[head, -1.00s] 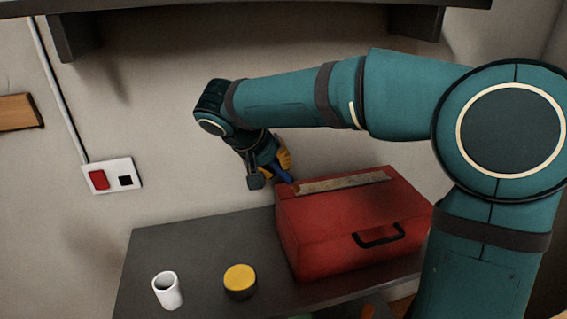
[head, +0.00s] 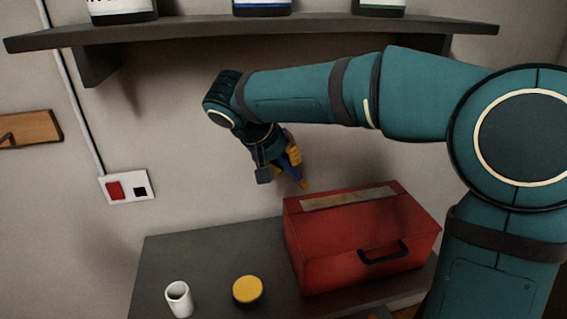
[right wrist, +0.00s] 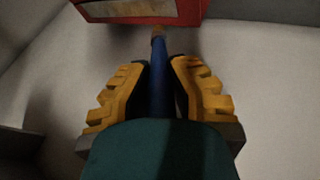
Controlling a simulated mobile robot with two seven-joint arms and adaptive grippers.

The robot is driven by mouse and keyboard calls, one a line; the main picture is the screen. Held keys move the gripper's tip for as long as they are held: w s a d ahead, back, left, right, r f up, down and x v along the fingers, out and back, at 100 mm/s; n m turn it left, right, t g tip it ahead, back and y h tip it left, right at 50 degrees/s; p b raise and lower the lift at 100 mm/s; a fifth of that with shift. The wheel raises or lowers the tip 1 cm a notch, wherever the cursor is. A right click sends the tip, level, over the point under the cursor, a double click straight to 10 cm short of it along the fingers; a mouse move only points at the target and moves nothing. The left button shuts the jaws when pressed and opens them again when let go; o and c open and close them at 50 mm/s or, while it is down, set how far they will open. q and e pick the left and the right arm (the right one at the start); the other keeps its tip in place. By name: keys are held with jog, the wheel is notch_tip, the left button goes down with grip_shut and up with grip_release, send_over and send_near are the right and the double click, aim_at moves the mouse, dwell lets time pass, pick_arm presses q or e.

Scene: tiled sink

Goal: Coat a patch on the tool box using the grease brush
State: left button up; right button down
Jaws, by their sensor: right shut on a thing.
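The red tool box (head: 318,247) stands on the dark table, with a black handle on its front. A long tan-brown patch (head: 350,198) lies along its top; it also shows at the top of the right wrist view (right wrist: 150,8). My right gripper (head: 291,160) is shut on the grease brush, whose blue handle (right wrist: 159,88) lies between the yellow fingers. The brush's brownish tip (head: 305,186) points down, a little above the box's back left corner and apart from it, as far as I can see. My left gripper is out of view.
A white cup (head: 179,299) and a round yellow-topped tin (head: 248,290) stand on the dark table (head: 200,255), left of the box. A shelf (head: 270,31) with bottles hangs above my right arm. A socket plate (head: 127,187) is on the wall.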

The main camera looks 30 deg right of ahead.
jog(key=shift+r, duration=0.35)
jog(key=shift+r+p, duration=1.2)
jog(key=shift+r, duration=0.3)
jog(key=shift+f, duration=0.1)
jog(key=shift+f, duration=0.15)
jog(key=shift+w+d+f+b, duration=0.15)
jog(key=shift+d+f+b, duration=0.25)
jog(key=shift+f+b, duration=0.25)
jog(key=shift+r, duration=0.1)
jog(key=shift+d, duration=0.1)
